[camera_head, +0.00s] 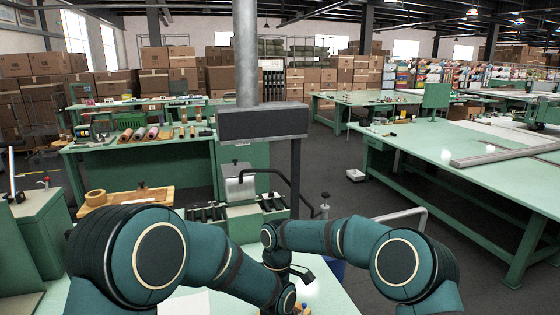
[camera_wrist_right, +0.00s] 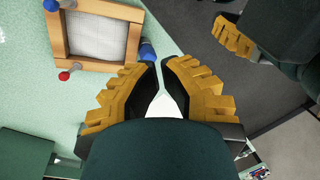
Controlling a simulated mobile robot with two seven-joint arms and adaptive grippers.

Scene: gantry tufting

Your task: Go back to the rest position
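My right gripper (camera_wrist_right: 161,63) has yellow ridged fingers with dark inner pads. The fingertips are close together with a narrow gap between them, and I see nothing gripped. It is above the green table edge, just right of a wooden frame (camera_wrist_right: 129,44) holding pale mesh. A blue item (camera_wrist_right: 147,50) lies by the left fingertip; I cannot tell whether they touch. One yellow finger of what looks like my left gripper (camera_wrist_right: 233,40) shows at the upper right, its opening hidden. In the head view my arms hide most of both grippers.
A green workbench (camera_head: 390,147) stands at the right, with grey floor (camera_head: 345,195) before it. A dark box on a post (camera_head: 262,122) stands ahead. A wooden board (camera_head: 125,200) with a tape roll (camera_head: 95,197) lies at the left. Red (camera_wrist_right: 64,75) and blue (camera_wrist_right: 51,5) pins sit by the frame.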

